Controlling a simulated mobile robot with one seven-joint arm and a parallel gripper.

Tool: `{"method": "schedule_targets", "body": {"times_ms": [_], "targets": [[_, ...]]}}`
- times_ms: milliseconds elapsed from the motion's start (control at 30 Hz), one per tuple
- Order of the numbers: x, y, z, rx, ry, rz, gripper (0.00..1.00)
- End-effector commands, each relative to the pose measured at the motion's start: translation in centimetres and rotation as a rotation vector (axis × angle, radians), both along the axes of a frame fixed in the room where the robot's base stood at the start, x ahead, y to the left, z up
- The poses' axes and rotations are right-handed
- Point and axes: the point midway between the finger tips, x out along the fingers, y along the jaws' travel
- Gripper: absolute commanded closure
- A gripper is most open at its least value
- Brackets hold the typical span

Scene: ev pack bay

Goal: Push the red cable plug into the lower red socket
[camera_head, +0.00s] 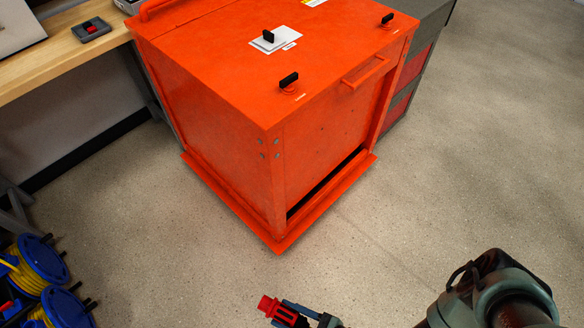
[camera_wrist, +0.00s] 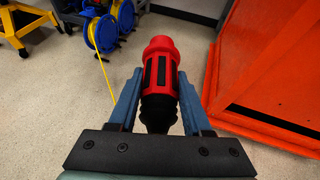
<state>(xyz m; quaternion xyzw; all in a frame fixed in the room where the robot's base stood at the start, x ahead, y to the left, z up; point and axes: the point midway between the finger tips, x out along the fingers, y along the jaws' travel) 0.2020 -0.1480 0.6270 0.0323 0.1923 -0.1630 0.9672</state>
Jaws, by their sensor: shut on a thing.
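The red cable plug (camera_wrist: 161,75) is held between the two blue-grey fingers of my gripper (camera_wrist: 160,95) in the wrist view. The plug is red with black grip panels, and its red tip points away from the gripper. My gripper (camera_head: 300,313) also shows at the bottom of the head view, with the plug (camera_head: 269,306) pointing left. Plug and gripper are over open floor, apart from the orange cabinet. No red socket can be made out in either view.
A large orange cabinet (camera_head: 215,120) stands ahead, with black latches on top and a protruding base edge. It is at the right of the wrist view (camera_wrist: 270,75). A wooden bench (camera_head: 60,55) is at left. Blue cable reels (camera_head: 40,262) stand lower left.

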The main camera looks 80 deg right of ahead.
Motion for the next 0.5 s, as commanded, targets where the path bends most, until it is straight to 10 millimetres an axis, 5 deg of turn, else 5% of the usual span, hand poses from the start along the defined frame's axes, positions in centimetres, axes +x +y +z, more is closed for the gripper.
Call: {"method": "schedule_targets", "body": {"times_ms": [500], "targets": [[1.9, -0.1, 4.5, -0.001, -0.002, 0.0, 1.0]]}}
